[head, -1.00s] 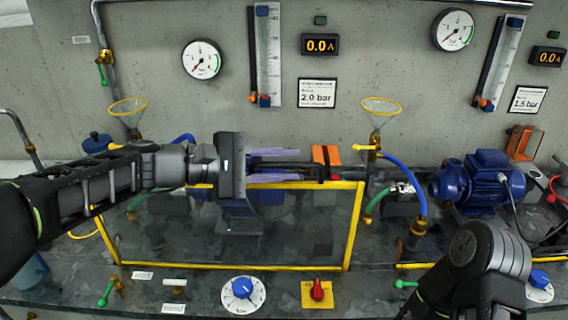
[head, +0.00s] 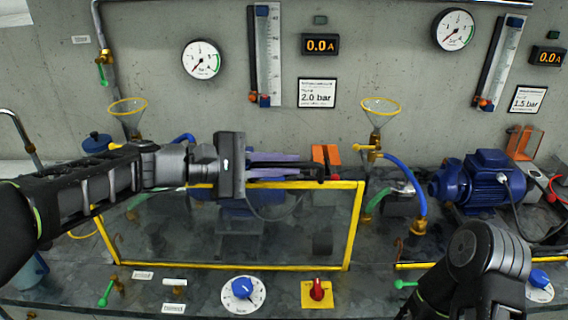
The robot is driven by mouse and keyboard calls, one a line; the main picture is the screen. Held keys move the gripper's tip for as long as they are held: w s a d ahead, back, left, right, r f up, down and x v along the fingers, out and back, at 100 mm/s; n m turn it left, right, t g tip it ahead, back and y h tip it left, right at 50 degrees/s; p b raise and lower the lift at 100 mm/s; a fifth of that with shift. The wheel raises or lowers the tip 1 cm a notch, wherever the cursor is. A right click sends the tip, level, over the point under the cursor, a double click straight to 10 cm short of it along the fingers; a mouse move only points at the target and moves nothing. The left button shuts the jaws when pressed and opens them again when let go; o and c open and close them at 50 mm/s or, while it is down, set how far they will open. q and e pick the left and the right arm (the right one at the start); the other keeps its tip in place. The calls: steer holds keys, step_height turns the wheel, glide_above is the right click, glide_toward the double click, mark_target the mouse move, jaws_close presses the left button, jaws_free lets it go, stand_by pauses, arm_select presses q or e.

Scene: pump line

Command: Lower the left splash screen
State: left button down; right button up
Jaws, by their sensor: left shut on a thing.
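The left splash screen (head: 356,225) is a clear pane in a yellow frame. It stands raised in front of the left pump (head: 240,212), which shows dimly through it. My left gripper (head: 318,172) reaches in from the left along the screen's top edge, its purple-grey fingers pointing right.
An orange block (head: 327,155) stands just behind my left fingertips. A blue hose (head: 408,182) and brass fittings are right of the screen. A blue dial (head: 242,291) and a red knob (head: 317,290) sit on the front panel. A blue motor (head: 478,180) stands at the right.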

mark_target(277, 245)
stand_by(0.6)
arm_select(q)
step_height(277, 245, down, 22)
steer(key=b, duration=1.9)
steer(key=shift+f+b, duration=0.1)
steer(key=shift+b, duration=0.3)
steer(key=c, duration=1.5)
jaws_free()
